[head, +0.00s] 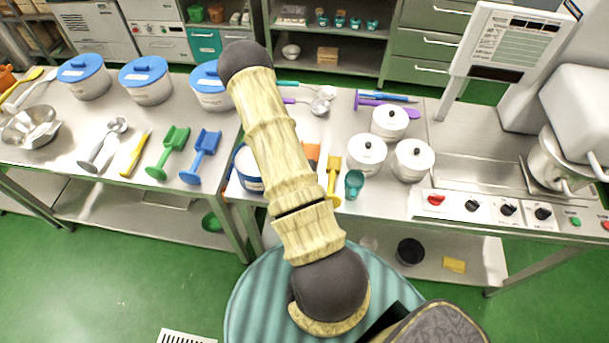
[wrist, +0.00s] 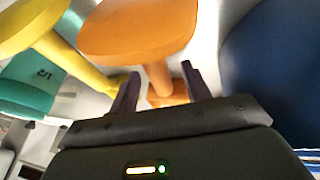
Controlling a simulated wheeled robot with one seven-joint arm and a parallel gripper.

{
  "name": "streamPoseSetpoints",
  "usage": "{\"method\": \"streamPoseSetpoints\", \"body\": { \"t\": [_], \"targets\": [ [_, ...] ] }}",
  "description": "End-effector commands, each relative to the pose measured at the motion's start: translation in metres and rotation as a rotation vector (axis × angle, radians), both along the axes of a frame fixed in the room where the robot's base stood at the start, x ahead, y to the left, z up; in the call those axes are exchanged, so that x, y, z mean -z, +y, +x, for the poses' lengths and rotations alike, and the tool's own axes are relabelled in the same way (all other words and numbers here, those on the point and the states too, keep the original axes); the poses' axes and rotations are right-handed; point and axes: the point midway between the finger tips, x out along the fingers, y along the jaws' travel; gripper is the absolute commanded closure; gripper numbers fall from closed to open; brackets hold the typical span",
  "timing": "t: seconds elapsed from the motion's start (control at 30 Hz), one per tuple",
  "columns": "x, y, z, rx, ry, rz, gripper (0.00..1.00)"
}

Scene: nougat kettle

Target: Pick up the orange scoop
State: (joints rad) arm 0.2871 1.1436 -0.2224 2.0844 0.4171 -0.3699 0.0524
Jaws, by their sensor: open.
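The orange scoop (wrist: 138,30) lies on the steel counter, its broad end toward the top of the wrist view and its handle running down toward my gripper. In the head view the orange scoop (head: 312,152) is mostly hidden behind my arm. My gripper (wrist: 159,73) is open, with one dark finger on each side of the scoop's handle. The handle is between the fingers, and I see no clear grip on it. My gripper is hidden by my arm in the head view.
A yellow scoop (head: 333,178) and a teal measuring scoop (head: 354,183) lie just right of the orange one. A blue-and-white tub (head: 247,170) stands close on the left. White lidded pots (head: 367,154) stand farther right.

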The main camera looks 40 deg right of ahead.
Motion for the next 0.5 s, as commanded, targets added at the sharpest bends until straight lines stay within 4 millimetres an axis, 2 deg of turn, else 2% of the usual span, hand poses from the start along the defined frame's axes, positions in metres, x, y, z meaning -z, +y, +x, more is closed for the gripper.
{"method": "streamPoseSetpoints", "body": {
  "t": [0.17, 0.4, 0.5],
  "targets": [
    [-0.0002, 0.0, -0.0001, 0.0, 0.0, 0.0, 0.54],
    [-0.0002, 0.0001, 0.0, 0.0, 0.0, 0.0, 1.0],
    [-0.0004, -0.0001, 0.0, 0.0, 0.0, 0.0, 1.0]
  ]
}}
